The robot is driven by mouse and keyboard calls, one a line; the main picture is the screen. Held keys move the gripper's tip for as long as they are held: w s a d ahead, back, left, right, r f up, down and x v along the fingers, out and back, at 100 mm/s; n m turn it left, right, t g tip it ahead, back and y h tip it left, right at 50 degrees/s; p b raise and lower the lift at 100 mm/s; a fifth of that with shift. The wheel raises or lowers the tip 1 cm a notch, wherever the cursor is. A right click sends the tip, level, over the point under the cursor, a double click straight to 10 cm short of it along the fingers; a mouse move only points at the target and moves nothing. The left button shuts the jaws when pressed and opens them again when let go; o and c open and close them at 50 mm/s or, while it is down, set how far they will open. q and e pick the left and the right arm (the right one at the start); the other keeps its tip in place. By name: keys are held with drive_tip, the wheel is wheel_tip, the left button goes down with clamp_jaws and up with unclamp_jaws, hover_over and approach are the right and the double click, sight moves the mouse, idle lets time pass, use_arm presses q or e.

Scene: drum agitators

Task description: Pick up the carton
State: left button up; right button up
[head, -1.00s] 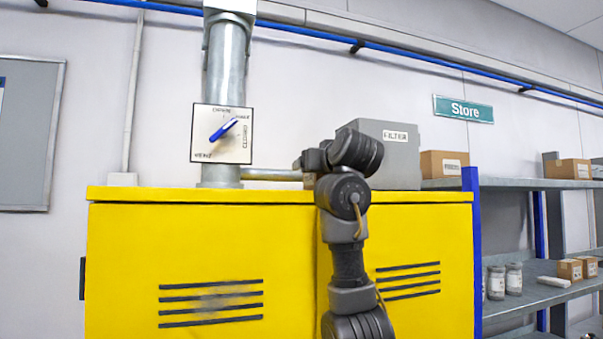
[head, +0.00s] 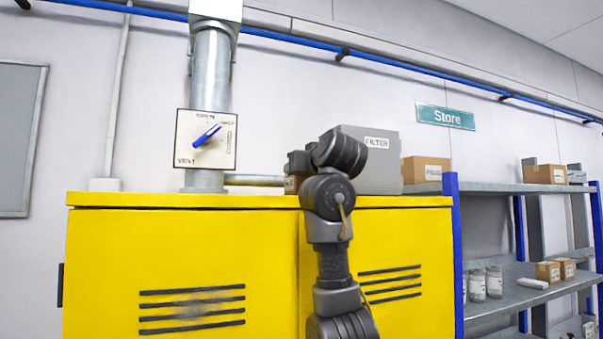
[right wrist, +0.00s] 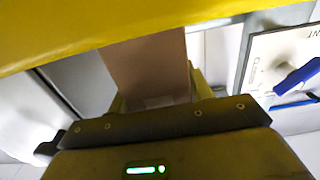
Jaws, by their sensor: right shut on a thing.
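A brown carton (right wrist: 148,68) fills the middle of the right wrist view, between the fingers of my right gripper (right wrist: 160,88). The gripper is shut on it. A pale label shows on the carton near the gripper. In the head view only a small brown part of the carton (head: 292,185) shows, at the top edge of the yellow cabinet (head: 185,245). My right gripper (head: 298,165) is there too, mostly hidden by my dark arm. I cannot tell whether the carton touches the cabinet top. My left gripper is not in view.
A grey FILTER box (head: 382,170) stands on the cabinet, right of my arm. A vertical duct (head: 210,75) with a blue-handled dial plate (head: 205,140) and a horizontal pipe (head: 255,180) are to the left. Shelves (head: 520,188) with other cartons and jars stand at the right.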

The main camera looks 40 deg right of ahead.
drive_tip(key=shift+d+r, duration=0.15)
drive_tip(key=shift+r, duration=0.1)
drive_tip(key=shift+s+d+r+b, duration=0.1)
drive_tip(key=shift+r+b, duration=0.45)
drive_tip(key=shift+r, duration=0.05)
drive_tip(key=shift+s+d+r+b, duration=0.1)
drive_tip(key=shift+r+b, duration=0.45)
drive_tip(key=s+r+b, duration=0.5)
drive_tip(key=s+r, duration=0.5)
drive_tip(key=s, duration=0.3)
drive_tip(key=shift+s+a, duration=0.3)
drive_tip(key=shift+s, duration=0.1)
drive_tip(key=shift+w+d+f, duration=0.1)
drive_tip(key=shift+d, duration=0.05)
